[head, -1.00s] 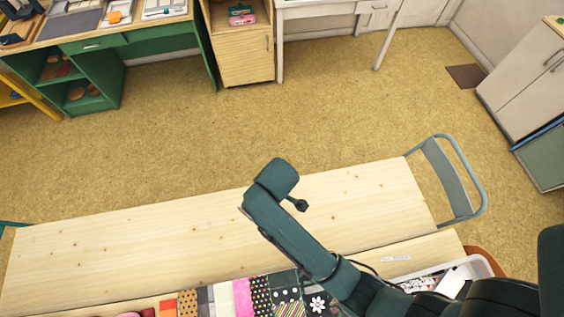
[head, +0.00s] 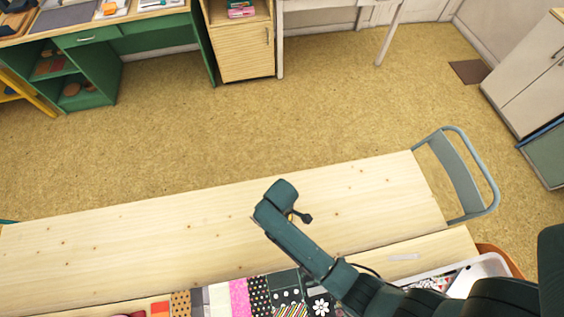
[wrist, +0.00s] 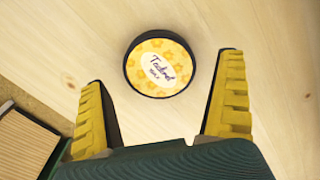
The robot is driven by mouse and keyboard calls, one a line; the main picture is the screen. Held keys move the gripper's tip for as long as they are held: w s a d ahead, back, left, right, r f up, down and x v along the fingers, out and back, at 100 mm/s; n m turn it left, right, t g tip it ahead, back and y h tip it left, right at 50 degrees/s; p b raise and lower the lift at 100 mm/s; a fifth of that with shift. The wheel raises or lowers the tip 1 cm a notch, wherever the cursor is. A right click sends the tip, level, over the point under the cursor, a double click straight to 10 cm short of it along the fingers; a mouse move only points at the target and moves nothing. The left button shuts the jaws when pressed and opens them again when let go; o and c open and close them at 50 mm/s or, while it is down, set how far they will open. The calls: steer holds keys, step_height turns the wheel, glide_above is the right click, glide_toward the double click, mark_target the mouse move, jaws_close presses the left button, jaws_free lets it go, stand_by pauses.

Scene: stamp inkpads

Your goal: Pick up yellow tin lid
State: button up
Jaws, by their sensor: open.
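The yellow tin lid (wrist: 159,64) shows in the wrist view. It is round, with a dark rim, a yellow patterned top and a pale oval label with dark lettering. It lies on the pale wooden surface, just beyond my gripper's fingertips and roughly centred between them. My gripper (wrist: 161,68) is open, its two yellow ridged fingers spread apart with nothing between them. In the head view my arm reaches over the wooden table (head: 120,240), and the lid and fingers are not visible there.
A ribbed brown item (wrist: 25,145) lies at the lower left of the wrist view. Patterned fabric pieces (head: 240,298) and a white tray (head: 490,268) line the table's near side. A metal handle frame (head: 462,175) stands at the right end. Most of the tabletop is clear.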

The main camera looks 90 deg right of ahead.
step_height(320, 180, down, 2)
steer(key=shift+s, duration=0.1)
steer(key=c, duration=0.9)
